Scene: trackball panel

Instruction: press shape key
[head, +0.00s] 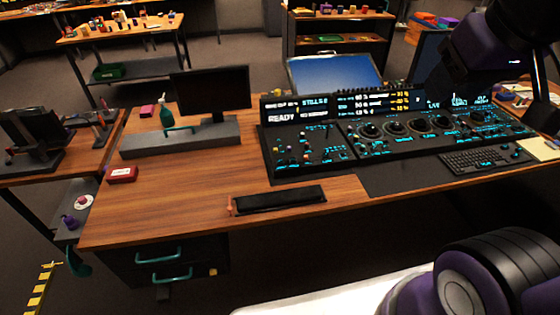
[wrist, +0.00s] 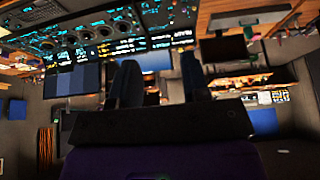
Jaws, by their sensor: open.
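The dark control panel (head: 345,150) stands on the right half of the wooden desk, with several round trackballs or dials and small cyan-lit keys and labels. Its raised back strip shows lit text such as "READY". The labels are too small to tell which key is the shape key. In the wrist view the panel (wrist: 85,42) appears upside down at the upper left. My gripper (wrist: 161,78) is open and empty, its two dark fingers apart, touching nothing I can see. In the head view my purple arm hangs at the upper right; the fingertips cannot be made out there.
A keyboard (head: 485,159) lies in front of the panel's right part. A black padded bar (head: 280,200) lies near the desk's front edge. A monitor (head: 210,92), a green spray bottle (head: 166,112) and a red box (head: 122,174) stand at the left. Bare desk (head: 190,185) lies between.

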